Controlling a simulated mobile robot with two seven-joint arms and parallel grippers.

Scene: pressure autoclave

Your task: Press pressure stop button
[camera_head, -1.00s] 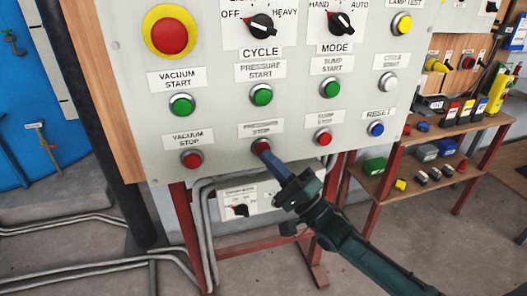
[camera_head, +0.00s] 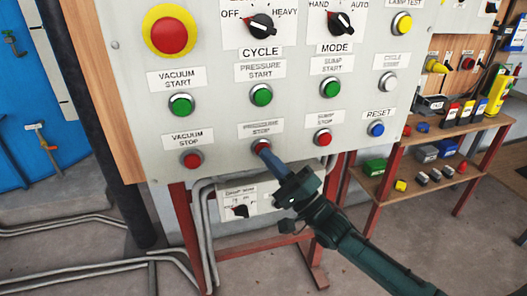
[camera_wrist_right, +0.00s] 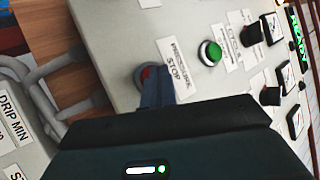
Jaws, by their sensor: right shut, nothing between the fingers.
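The red pressure stop button (camera_head: 261,145) sits under its label in the bottom row of the grey control panel (camera_head: 226,110). My right gripper (camera_head: 264,154) is shut and empty. Its fingertips are at the button and cover part of it; I cannot tell whether the button is pushed in. In the right wrist view the button (camera_wrist_right: 141,76) shows red beside the shut fingers (camera_wrist_right: 155,88), next to the label "PRESSURE STOP" (camera_wrist_right: 172,60). My left gripper is not in view.
A small drip box (camera_head: 236,204) hangs below. A wooden shelf (camera_head: 372,183) stands at the right.

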